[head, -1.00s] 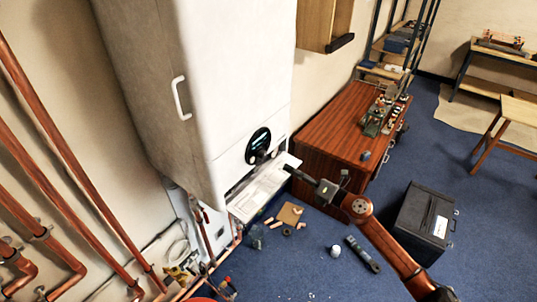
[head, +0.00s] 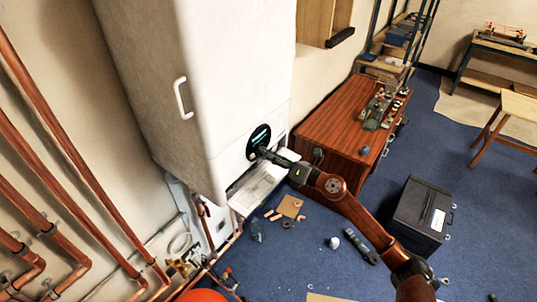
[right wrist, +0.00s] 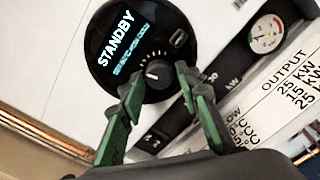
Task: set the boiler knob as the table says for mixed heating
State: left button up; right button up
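The white boiler (head: 245,85) hangs on the wall. Its round black control panel (head: 256,137) also shows in the right wrist view (right wrist: 125,20), with a lit display reading STANDBY. Below the display, the dark knob (right wrist: 158,76) has a white pointer mark, with small ticks around it. My right gripper (right wrist: 159,88) has its green fingers apart, one on each side of the knob; I cannot tell whether they touch it. The printed table (right wrist: 290,85) is cut off; OUTPUT and kW values show. My left gripper is not in view.
A pressure gauge (right wrist: 266,33) sits right of the panel. A wooden cabinet (head: 340,120) stands right of the boiler, and a black case (head: 420,218) stands on the blue floor. Copper pipes (head: 50,150) run along the left wall. Small parts lie on the floor below.

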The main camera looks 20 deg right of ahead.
jog(key=shift+c, duration=0.9)
grip_shut()
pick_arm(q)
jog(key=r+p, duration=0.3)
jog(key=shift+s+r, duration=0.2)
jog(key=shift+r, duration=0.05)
pick_arm(e)
jog(key=m, duration=0.3)
jog(key=shift+r+m, duration=0.1)
jog(key=shift+m, duration=0.3)
jog(key=shift+o, duration=0.9)
grip_release()
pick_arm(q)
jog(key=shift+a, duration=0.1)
pick_arm(e)
jog(key=shift+s, duration=0.1)
